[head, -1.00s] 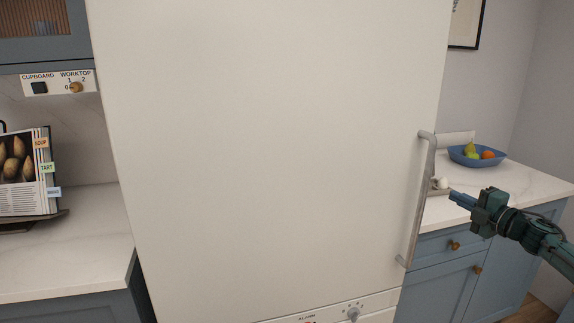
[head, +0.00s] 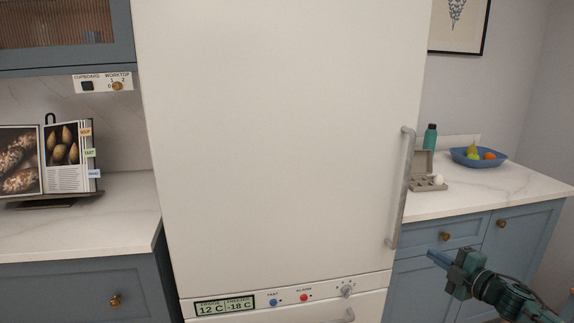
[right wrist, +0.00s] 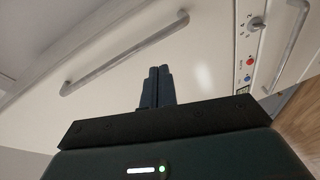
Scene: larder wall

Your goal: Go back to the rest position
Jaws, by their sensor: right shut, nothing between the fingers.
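My right gripper (head: 434,256) is shut and empty at the lower right of the head view, in front of the blue cabinets right of the fridge. In the right wrist view its fingers (right wrist: 157,84) are together, with the white fridge front beyond them. The tall white fridge (head: 280,130) stands in the middle of the head view with its door shut. Its vertical handle (head: 400,190) is on the door's right side, left of my gripper and apart from it. My left gripper is not in view.
An open cookbook (head: 65,155) stands on the left worktop (head: 120,215). Blue drawers (head: 440,237) lie close behind my right gripper.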

